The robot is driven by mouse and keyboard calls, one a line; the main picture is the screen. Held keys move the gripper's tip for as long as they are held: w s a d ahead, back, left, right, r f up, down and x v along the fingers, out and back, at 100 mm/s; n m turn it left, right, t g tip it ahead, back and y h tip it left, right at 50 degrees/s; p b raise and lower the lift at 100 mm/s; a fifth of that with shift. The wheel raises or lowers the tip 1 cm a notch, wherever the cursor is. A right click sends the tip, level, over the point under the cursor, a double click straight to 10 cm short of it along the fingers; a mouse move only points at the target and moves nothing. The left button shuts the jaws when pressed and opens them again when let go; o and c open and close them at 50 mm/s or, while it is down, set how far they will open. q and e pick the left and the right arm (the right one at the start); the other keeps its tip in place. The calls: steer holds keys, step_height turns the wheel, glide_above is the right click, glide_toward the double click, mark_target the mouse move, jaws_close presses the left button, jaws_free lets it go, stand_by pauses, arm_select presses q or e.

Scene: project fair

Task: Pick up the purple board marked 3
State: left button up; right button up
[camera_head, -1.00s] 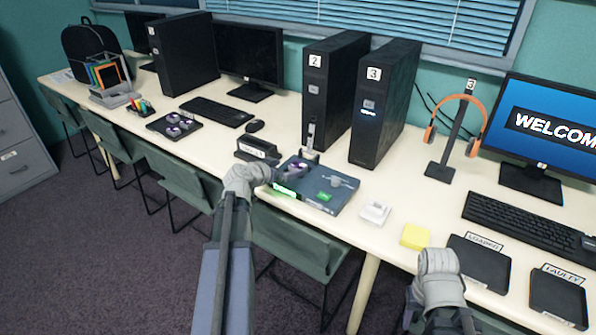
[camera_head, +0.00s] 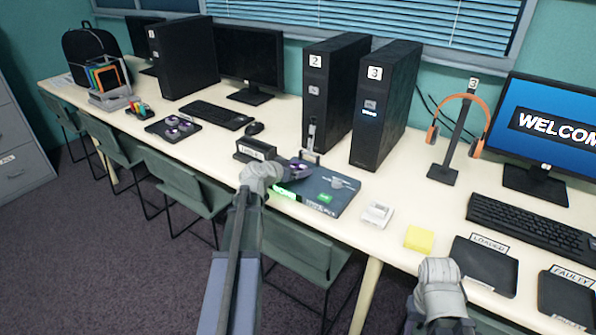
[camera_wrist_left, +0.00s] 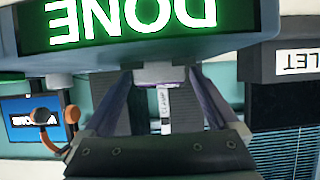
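A purple part (camera_head: 299,170) lies on the dark box (camera_head: 335,192) at the table's front edge. I cannot read a 3 on it. My left gripper (camera_head: 266,174) is at the box's left side, close to this part, its fingertips hidden in the head view. The left wrist view is upside down. There the fingers (camera_wrist_left: 165,82) stand apart around a grey piece with a thin purple edge; whether they touch it is unclear. A lit green DONE panel (camera_wrist_left: 130,22) covers the top of that view. My right gripper (camera_head: 440,275) is near the front edge, its fingers unclear.
Several purple round parts sit on a dark tray (camera_head: 172,128) further left. A small black labelled holder (camera_head: 255,149) stands behind the left gripper. Towers 2 (camera_head: 335,100) and 3 (camera_head: 385,105) stand behind the box. Yellow notes (camera_head: 419,239) and the LOADED tray (camera_head: 485,266) lie right.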

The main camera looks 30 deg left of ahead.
mark_target(296, 168)
arm_select(q)
steer(key=c, duration=1.2)
step_height(296, 168, up, 10)
steer(key=p, duration=1)
steer(key=shift+r, duration=0.15)
